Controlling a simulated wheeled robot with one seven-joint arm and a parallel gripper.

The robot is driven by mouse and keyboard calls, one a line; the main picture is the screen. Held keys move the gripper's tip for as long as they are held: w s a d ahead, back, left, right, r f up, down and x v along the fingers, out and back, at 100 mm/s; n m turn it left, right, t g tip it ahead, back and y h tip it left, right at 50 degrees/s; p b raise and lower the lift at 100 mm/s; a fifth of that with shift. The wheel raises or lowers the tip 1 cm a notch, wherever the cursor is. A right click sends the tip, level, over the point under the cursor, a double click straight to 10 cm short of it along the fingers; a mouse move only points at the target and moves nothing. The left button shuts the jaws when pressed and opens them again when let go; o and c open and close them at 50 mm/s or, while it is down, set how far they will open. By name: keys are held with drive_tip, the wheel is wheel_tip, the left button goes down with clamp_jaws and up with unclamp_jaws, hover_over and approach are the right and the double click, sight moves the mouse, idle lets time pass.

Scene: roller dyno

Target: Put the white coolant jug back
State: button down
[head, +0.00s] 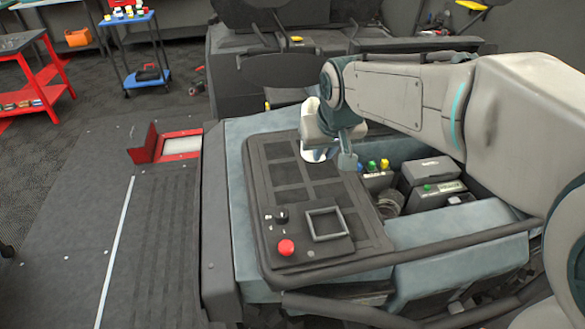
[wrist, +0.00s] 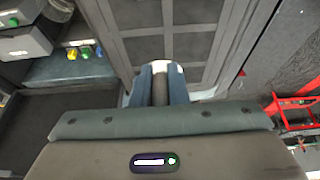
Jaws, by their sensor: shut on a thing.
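The white coolant jug, as far as I can tell, is the white thing (head: 316,155) under my gripper (head: 335,155) in the head view, mostly hidden by the wrist and fingers. It is over the far part of the dark panel with square recesses (head: 290,172). In the wrist view my gripper (wrist: 160,85) is shut on a dark grey part, with a little white (wrist: 176,68) showing beyond the fingertips. I cannot tell whether the jug touches the panel.
The panel carries a red button (head: 286,247), a black knob (head: 282,215) and a raised square frame (head: 325,224). To its right are small yellow, green and blue caps (head: 372,166) and grey boxes (head: 432,172).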

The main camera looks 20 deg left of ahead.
drive_tip(key=shift+s+a+f+p, duration=0.15)
drive_tip(key=shift+a+f+p, duration=0.1)
drive_tip(key=shift+a+f, duration=0.95)
drive_tip(key=shift+s+a+f+p, duration=0.2)
drive_tip(key=shift+a+f, duration=0.7)
drive_tip(key=shift+f, duration=0.5)
drive_tip(key=shift+s+a+f+p, duration=0.1)
drive_tip(key=shift+a+f+p, duration=0.15)
drive_tip(key=shift+a+f, duration=0.95)
drive_tip(key=shift+d+f, duration=0.15)
drive_tip(key=shift+f, duration=0.15)
drive_tip(key=c, duration=1.4)
unclamp_jaws()
drive_tip(key=shift+c, duration=0.2)
drive_tip(key=shift+s+r, duration=0.1)
drive_tip(key=shift+r, duration=0.55)
drive_tip(key=v, duration=1.1)
drive_tip(key=shift+b, duration=0.45)
